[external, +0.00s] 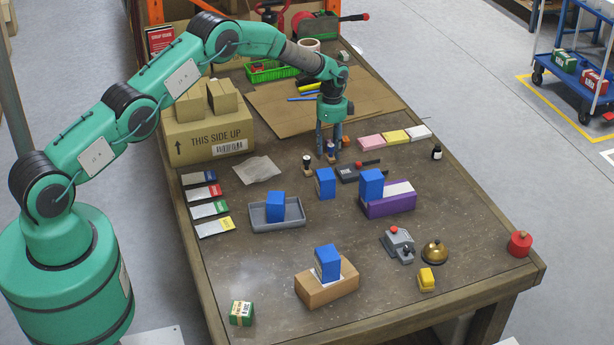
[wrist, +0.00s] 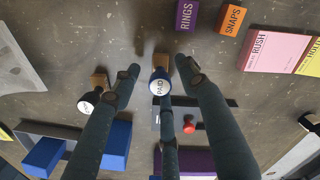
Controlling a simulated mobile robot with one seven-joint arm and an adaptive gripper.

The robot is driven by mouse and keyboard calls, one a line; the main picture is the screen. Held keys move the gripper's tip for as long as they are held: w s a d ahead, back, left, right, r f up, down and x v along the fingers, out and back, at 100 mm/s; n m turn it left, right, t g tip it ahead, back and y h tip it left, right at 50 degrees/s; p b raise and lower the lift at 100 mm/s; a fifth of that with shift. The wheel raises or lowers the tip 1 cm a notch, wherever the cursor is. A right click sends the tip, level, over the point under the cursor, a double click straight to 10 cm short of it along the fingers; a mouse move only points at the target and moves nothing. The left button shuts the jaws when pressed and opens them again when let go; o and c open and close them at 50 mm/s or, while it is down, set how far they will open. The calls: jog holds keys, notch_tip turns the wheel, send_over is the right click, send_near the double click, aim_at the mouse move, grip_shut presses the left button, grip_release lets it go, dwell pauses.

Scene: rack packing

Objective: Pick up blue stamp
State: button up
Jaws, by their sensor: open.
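The blue stamp (wrist: 160,80) shows in the wrist view with a round blue-edged top reading PAID and a wooden base. My gripper (wrist: 160,84) is open above it, with two fingers to either side of the stamp and one finger below it in the picture. In the external view the blue stamp (external: 331,149) stands on the table between my fingertips (external: 332,146), partly hidden by them. A similar stamp with a black-edged top (wrist: 90,99) stands just to the left, outside the fingers; it also shows in the external view (external: 307,162).
A dark pad with a red-knobbed item (external: 348,174) lies close in front. Blue blocks (external: 325,184) stand nearby, one on a purple box (external: 390,207). Pink, yellow and white note pads (external: 395,136) lie to the right. A large cardboard box (external: 208,136) stands to the left.

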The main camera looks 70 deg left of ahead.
aim_at(331, 145)
grip_shut()
jog(key=shift+r, duration=5)
